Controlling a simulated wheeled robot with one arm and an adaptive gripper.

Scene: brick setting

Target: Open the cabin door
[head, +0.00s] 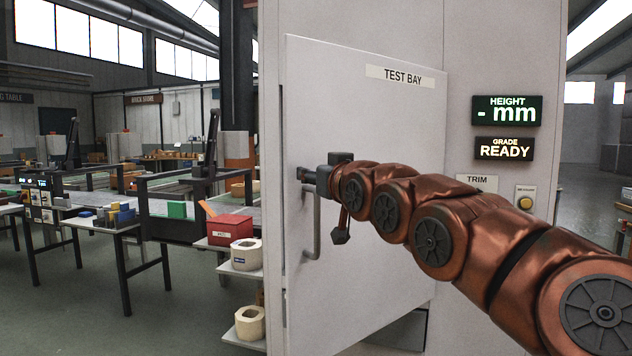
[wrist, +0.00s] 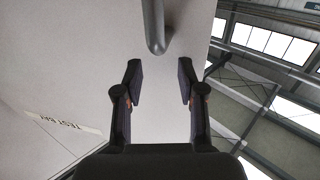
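The cabin door (head: 380,130) is a pale panel labelled TEST BAY. It stands ajar, its left edge swung out toward me and its right edge against the cabin front. Its grey vertical bar handle (head: 316,235) is near the left edge. My gripper (head: 308,176) is at the upper part of the handle, which it partly hides. In the wrist view my gripper (wrist: 159,78) has its fingers spread with nothing between them. The rounded end of the handle (wrist: 155,40) lies just beyond the fingertips, roughly centred, and the door face (wrist: 70,70) fills the left and middle.
The cabin front (head: 500,60) carries a height display (head: 507,110), a grade display (head: 504,148) reading READY and a yellow button (head: 525,203). Left of the door are a red box (head: 229,229), white containers (head: 246,254) and work tables. Open floor (head: 190,315) lies at lower left.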

